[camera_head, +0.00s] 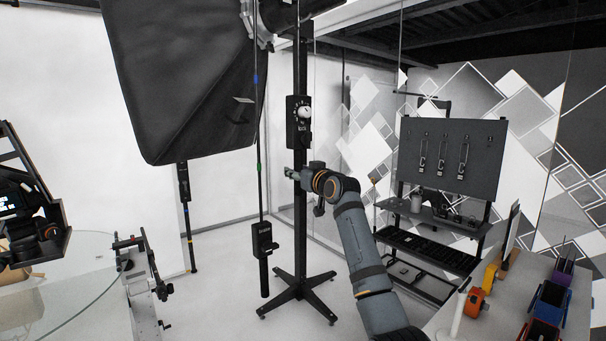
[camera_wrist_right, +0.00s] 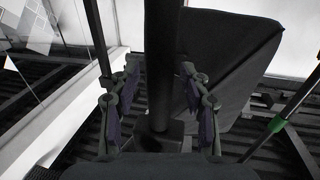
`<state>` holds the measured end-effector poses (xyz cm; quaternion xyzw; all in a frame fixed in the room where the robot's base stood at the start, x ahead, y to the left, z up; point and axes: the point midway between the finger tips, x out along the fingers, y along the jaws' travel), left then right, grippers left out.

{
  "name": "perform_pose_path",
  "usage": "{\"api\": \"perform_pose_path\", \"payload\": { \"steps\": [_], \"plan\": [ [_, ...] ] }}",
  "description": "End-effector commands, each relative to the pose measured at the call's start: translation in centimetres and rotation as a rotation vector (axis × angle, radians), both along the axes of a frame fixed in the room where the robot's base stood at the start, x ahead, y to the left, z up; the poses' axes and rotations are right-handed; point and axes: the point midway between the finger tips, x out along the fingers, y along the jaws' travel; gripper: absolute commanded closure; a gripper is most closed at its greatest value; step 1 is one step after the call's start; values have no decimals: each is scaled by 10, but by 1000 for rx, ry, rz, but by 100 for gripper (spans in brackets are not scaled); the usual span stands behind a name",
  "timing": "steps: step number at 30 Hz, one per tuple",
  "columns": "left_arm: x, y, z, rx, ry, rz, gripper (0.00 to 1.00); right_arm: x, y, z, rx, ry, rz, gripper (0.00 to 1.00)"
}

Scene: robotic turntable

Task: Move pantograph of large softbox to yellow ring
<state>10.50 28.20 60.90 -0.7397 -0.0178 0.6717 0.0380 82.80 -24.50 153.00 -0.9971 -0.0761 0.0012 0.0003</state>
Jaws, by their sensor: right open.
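The large black softbox (camera_head: 185,75) hangs at the upper left in the head view; part of it also shows in the wrist view (camera_wrist_right: 235,50). A thin vertical rod beside it carries a blue ring (camera_head: 256,79), a green ring (camera_head: 259,168) and a black box (camera_head: 263,240) low down. The green ring also shows in the wrist view (camera_wrist_right: 277,124). I cannot make out a yellow ring on this rod. My right gripper (camera_head: 290,172) is open at the black stand pole (camera_head: 300,225). In the wrist view a thick dark pole (camera_wrist_right: 162,60) runs between its fingers (camera_wrist_right: 160,108); contact is unclear.
A control box with a dial (camera_head: 298,122) sits on the pole above my gripper. The stand's base (camera_head: 299,290) spreads below. Another thin pole (camera_head: 184,185) with faint yellowish marks stands left. A glass table (camera_head: 70,290) is lower left, a cluttered desk (camera_head: 510,290) lower right.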

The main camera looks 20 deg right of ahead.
Motion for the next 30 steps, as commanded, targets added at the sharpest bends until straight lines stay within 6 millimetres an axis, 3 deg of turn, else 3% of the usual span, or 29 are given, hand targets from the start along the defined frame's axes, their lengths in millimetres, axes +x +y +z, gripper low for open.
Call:
{"api": "perform_pose_path", "payload": {
  "steps": [5, 12, 18, 30],
  "plan": [
    [1, -2, 0, -2, -1, 1, 60, -22, -4, 0, -3, -3, -2, 54],
    [1, -3, 0, -3, -2, 1, 60, -76, -13, 0, -5, -3, -3, 54],
    [2, -3, 0, -4, -2, 0, 60, -109, -18, 1, -3, -3, -3, 54],
    [2, -3, 0, -4, -2, 0, 60, -119, -19, 1, -1, -2, -1, 54]
  ]
}}
